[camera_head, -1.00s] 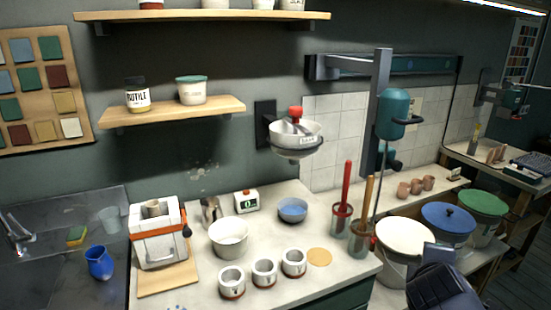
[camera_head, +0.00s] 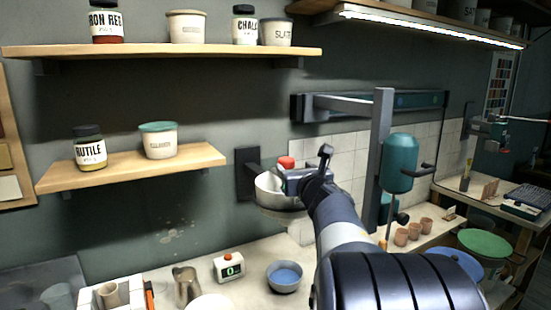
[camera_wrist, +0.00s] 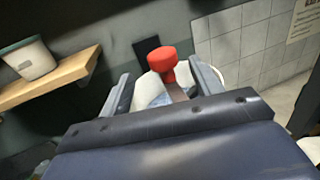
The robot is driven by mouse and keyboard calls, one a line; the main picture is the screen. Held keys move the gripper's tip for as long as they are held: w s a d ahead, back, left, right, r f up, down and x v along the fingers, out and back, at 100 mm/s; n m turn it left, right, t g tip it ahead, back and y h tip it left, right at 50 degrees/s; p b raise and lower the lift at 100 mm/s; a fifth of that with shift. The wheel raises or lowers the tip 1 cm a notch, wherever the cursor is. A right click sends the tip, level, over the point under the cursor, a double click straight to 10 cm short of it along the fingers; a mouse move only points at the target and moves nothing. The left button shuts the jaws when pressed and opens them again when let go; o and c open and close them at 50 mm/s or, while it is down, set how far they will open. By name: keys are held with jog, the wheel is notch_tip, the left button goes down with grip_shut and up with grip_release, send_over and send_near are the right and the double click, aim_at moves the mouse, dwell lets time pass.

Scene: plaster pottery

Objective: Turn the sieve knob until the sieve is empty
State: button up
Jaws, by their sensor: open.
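The sieve (camera_head: 268,190) is a white bowl in a ring on a dark wall bracket, partly hidden behind my gripper in the head view. Its red knob (camera_head: 286,162) stands on top. In the wrist view the red knob (camera_wrist: 162,60) is upright just beyond and between my fingers, with part of the white sieve (camera_wrist: 150,92) below it. My gripper (camera_wrist: 165,82) is open, one finger on each side of the knob's line; I cannot tell if either touches it. In the head view my gripper (camera_head: 305,178) is at the sieve's right side.
A blue bowl (camera_head: 284,276) stands on the counter below the sieve. A timer (camera_head: 228,267) and a metal jug (camera_head: 186,284) are to its left. A teal mixer (camera_head: 400,163) hangs to the right. Shelves (camera_head: 140,168) with jars are on the left wall.

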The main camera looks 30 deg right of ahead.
aim_at(288, 163)
jog(key=p+x, duration=0.2)
jog(key=x, duration=0.6)
jog(key=shift+w+d, duration=0.2)
jog(key=shift+w, duration=0.1)
jog(key=shift+c, duration=0.3)
jog(key=c, duration=0.9)
jog(key=shift+f, duration=0.1)
jog(key=h+b, duration=0.1)
jog(key=b, duration=0.1)
jog(key=shift+f+m+b, duration=0.2)
jog(key=shift+m+b, duration=0.1)
jog(key=shift+b, duration=0.05)
